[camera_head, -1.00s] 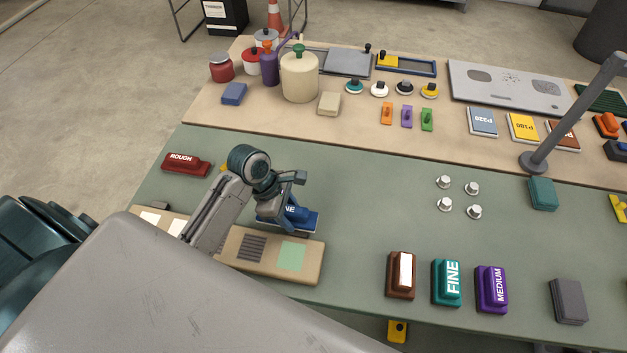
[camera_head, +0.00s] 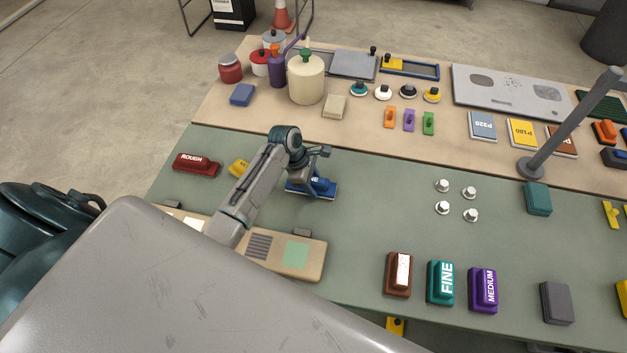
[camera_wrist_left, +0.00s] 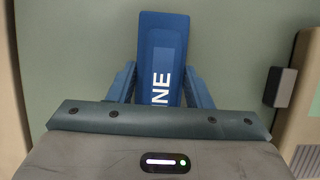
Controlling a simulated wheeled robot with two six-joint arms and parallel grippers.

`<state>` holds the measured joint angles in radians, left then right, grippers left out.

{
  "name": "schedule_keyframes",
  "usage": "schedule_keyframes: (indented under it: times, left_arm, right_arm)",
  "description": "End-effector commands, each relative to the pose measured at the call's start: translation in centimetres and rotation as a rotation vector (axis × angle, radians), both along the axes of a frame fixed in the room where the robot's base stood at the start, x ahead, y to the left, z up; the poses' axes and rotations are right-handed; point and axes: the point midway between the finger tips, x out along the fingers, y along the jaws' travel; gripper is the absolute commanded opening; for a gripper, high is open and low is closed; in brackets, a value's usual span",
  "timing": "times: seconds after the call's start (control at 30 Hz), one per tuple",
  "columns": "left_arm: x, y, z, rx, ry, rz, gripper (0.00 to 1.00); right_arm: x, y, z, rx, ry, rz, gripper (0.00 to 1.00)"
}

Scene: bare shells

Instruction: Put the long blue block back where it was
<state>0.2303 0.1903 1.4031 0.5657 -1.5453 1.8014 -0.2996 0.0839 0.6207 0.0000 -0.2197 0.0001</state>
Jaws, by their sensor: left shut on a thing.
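The long blue block (camera_head: 322,188), with white lettering that ends in "INE", is on or just above the green mat, beyond the tan board. My left gripper (camera_head: 308,182) is shut on it, with the arm reaching over the board from the left. In the left wrist view the blue block (camera_wrist_left: 162,60) lies between the two blue fingers (camera_wrist_left: 160,88), and its near end is hidden by the gripper body. I cannot tell whether the block touches the mat. My right gripper is not in view.
The tan board (camera_head: 312,262) with patches lies in front of the block. A red ROUGH block (camera_head: 196,164) and a partly hidden yellow block (camera_head: 238,168) are to the left.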

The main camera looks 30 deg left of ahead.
Motion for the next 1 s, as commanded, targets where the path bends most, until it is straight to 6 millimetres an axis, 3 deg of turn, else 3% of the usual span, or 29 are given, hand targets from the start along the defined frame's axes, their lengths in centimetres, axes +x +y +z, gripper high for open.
schedule_keyframes:
  times: [0.33,0.37,0.47,0.83,1.0]
  left_arm:
    - [0.0,0.0,-0.4,-0.001,0.000,0.000,0.27]
    - [0.0,0.0,-0.4,0.000,0.000,0.000,0.49]
    - [0.0,0.0,-0.4,-0.001,0.000,0.000,0.67]
    - [0.0,0.1,0.1,0.001,-0.002,0.000,0.67]
    - [-0.2,1.2,2.3,0.003,-0.005,-0.002,0.67]
  right_arm:
    - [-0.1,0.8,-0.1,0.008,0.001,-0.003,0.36]
    - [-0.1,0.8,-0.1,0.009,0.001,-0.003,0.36]
    - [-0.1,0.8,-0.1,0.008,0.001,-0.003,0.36]
    - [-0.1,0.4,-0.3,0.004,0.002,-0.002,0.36]
    - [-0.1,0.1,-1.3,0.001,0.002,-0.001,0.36]
